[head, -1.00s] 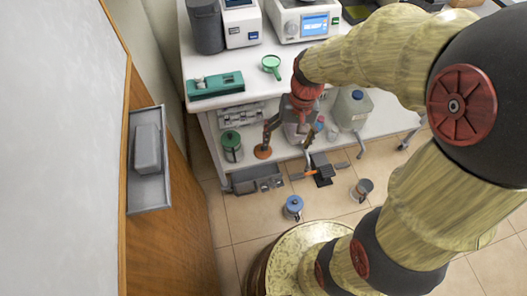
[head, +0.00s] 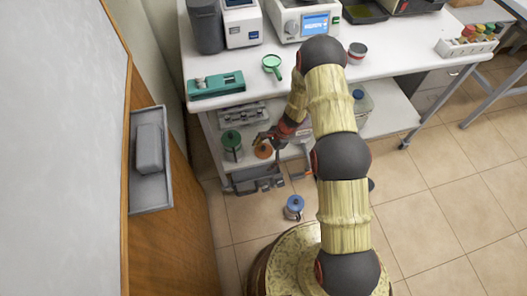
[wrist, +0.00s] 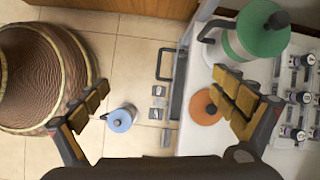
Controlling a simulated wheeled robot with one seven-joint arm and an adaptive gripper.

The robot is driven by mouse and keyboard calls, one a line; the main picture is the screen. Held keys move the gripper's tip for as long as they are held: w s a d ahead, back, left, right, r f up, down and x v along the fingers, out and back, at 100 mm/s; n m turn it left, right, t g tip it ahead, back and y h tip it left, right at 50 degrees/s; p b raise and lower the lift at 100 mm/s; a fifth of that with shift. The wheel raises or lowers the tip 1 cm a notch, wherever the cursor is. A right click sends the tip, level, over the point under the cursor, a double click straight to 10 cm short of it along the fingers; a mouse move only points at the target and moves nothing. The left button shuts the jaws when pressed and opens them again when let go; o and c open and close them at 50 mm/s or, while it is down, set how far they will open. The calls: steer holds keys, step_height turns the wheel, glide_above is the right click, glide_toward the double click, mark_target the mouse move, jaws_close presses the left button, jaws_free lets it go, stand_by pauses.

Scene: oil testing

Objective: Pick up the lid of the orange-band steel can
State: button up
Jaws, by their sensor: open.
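An orange disc-like lid (head: 264,151) with a dark knob is at the front left of the low white shelf. It shows in the wrist view (wrist: 203,113), its right edge partly hidden by one finger. No steel body is clearly visible under it, and I cannot tell whether it sits on a can. My gripper (head: 266,138) is close to the lid in the head view. In the wrist view my gripper (wrist: 160,92) has its fingers spread wide and holds nothing. The lid lies beside the right finger, not centred between the fingers.
A green-lidded can (head: 232,144) stands left of the orange lid. A blue-lidded can (head: 293,207) stands on the floor. A grey metal box (head: 257,179) is below the shelf's front edge. The white bench top (head: 385,65) overhangs the shelf.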

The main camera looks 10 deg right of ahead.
step_height(320, 180, down, 7)
steer(key=w+d+m, duration=0.1)
steer(key=w+m, duration=0.1)
steer(key=m, duration=0.1)
steer(key=m+t+h, duration=0.2)
steer(key=m+t, duration=0.1)
steer(key=m, duration=0.4)
glide_above(265, 148)
steer(key=s+d, duration=0.1)
steer(key=s, duration=0.1)
step_height(265, 148, down, 3)
steer(key=shift+w+f, duration=0.1)
steer(key=shift+d+m+t, duration=0.25)
steer(key=shift+m+t, duration=0.05)
steer(key=shift+m, duration=0.1)
steer(key=shift+w+f, duration=0.1)
steer(key=shift+f, duration=0.15)
steer(key=b+x, duration=0.3)
steer(key=x, duration=0.4)
steer(key=shift+f+b, duration=0.25)
steer(key=shift+b, duration=0.05)
steer(key=shift+c, duration=0.5)
steer(key=c, duration=1)
